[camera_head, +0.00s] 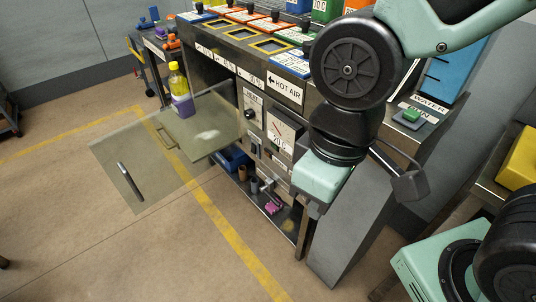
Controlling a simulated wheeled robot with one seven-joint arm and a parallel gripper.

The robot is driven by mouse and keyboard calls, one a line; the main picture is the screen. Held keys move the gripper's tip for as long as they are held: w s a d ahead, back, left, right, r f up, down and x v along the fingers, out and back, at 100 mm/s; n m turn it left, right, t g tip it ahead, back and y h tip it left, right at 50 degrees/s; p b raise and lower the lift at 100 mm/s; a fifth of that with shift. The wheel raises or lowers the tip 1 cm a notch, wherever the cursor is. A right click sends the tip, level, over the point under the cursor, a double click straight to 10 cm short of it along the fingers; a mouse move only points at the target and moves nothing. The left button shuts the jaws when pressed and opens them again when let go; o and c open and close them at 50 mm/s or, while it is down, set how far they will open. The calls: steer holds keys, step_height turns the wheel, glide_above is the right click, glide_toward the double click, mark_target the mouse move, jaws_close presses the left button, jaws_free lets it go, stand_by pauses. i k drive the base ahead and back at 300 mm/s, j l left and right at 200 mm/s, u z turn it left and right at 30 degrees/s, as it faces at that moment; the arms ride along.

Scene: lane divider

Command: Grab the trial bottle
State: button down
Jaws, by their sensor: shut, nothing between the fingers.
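The bottle (181,92) has a yellow cap, a yellowish upper part and a purple lower part. It stands upright at the left end of the bench front, by a see-through panel (120,150). My gripper (314,208) is below the teal wrist, in front of the bench's right part, well to the right of the bottle and lower in the picture. It is shut and empty, not touching the bottle. Its fingertips are hard to make out against the bench.
The bench top holds several coloured lidded bins (270,45). Dials and a HOT AIR sign (285,86) are on its front. A lower shelf holds a blue box (235,160) and small items. A cart (150,40) stands at the back left.

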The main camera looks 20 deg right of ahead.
mark_target(179, 85)
steer(key=i+j, duration=0.95)
steer(key=i, duration=0.2)
steer(key=i+j, duration=0.5)
steer(key=i+u, duration=0.05)
steer(key=i, duration=0.05)
